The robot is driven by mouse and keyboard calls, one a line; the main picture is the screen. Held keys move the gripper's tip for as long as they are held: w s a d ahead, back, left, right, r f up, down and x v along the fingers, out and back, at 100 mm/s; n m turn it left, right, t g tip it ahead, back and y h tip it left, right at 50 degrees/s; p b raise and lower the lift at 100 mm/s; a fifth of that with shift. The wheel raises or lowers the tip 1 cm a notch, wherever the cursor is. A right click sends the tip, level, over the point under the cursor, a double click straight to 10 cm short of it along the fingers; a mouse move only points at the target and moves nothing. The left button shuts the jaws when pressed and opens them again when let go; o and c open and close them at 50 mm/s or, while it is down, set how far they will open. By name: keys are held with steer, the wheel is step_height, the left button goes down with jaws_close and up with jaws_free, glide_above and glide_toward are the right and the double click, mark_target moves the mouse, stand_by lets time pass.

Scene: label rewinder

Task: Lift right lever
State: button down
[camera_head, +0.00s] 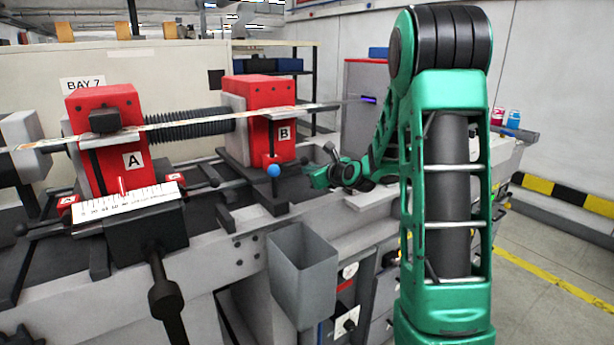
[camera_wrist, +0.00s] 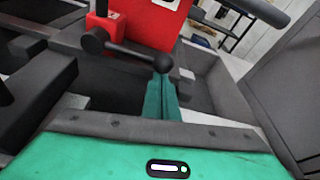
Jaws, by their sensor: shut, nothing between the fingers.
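My gripper (camera_wrist: 162,88) is shut and empty. Its green fingers point at a dark lever (camera_wrist: 128,52) with a round black knob (camera_wrist: 163,62) in the wrist view. The knob is just past the fingertips, and I cannot tell whether they touch. The lever runs left from the knob to a thicker dark end beside a red block (camera_wrist: 150,15). In the head view my gripper (camera_head: 318,178) is right of the red block B (camera_head: 268,112), close to the machine bed. A blue ball (camera_head: 273,170) sits at that block's foot. The dark lever is hard to make out there.
Red block A (camera_head: 118,140) stands at left, behind a white scale (camera_head: 125,200). A long pale strip (camera_head: 190,122) crosses both blocks. A grey bin (camera_head: 302,270) hangs at the front. Dark rails and bars lie around the lever.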

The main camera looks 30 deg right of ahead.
steer(key=shift+r+n+h, duration=0.3)
steer(key=shift+r+n, duration=0.1)
steer(key=a+r+n+t+h, duration=0.2)
steer(key=a+r+n, duration=0.3)
steer(key=r+n, duration=0.5)
steer(key=shift+n+h, duration=0.5)
steer(key=shift+h, duration=0.4)
steer(key=shift+a+r, duration=0.1)
steer(key=shift+r, duration=0.05)
stand_by(0.5)
